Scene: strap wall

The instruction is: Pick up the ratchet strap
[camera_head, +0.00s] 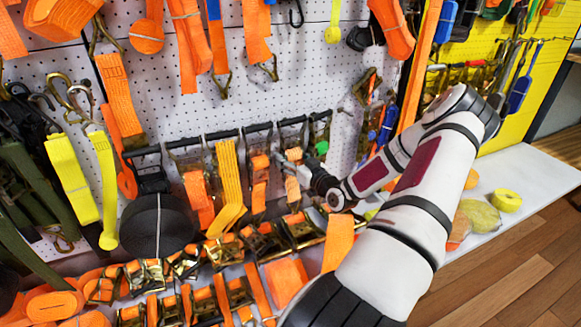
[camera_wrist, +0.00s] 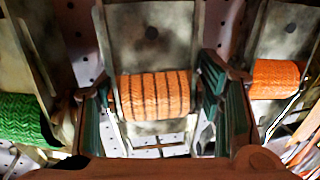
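Several ratchet straps hang in a row on the white pegboard. In the wrist view an orange ratchet strap (camera_wrist: 155,96) with a metal ratchet body is centred between the fingers of my gripper (camera_wrist: 160,88). One finger is on each side of it, and the fingers stand apart. A small gap shows at the right finger; contact on the left is unclear. In the head view my gripper (camera_head: 287,162) reaches in at the row, beside an orange strap (camera_head: 293,190). My wrist partly hides this area.
A green strap (camera_wrist: 24,118) and another orange strap (camera_wrist: 276,79) hang close on either side in the wrist view. More buckled straps (camera_head: 265,240) crowd below the row. A black strap roll (camera_head: 157,224) is at left. A white ledge (camera_head: 535,180) at right has some bare room.

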